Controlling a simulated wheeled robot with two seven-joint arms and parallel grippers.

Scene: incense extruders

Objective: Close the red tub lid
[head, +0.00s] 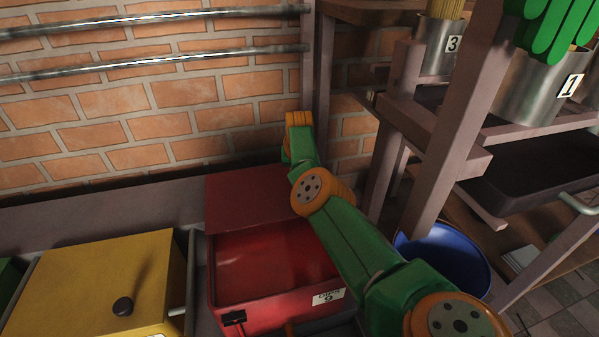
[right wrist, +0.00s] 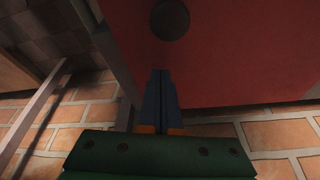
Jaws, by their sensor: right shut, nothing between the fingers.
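The red tub (head: 262,262) stands at the lower middle of the head view, open at the top with a red inside. Its red lid (head: 245,200) is raised at the back, near the brick wall. In the right wrist view the lid (right wrist: 235,60) fills the upper right, with its dark round knob (right wrist: 170,19) at the top. My right gripper (right wrist: 161,72) is shut and empty; its tips appear close to the lid's knob side, but I cannot tell whether they touch. In the head view my right arm reaches past the tub's right side, and its gripper is hidden. My left gripper is not in view.
A yellow lidded tub (head: 90,285) with a dark knob stands left of the red one. A blue bucket (head: 450,255) is right of my right arm. A wooden rack post (head: 450,150) and shelves with metal cans (head: 535,85) crowd the right. Metal rails (head: 150,63) run along the wall.

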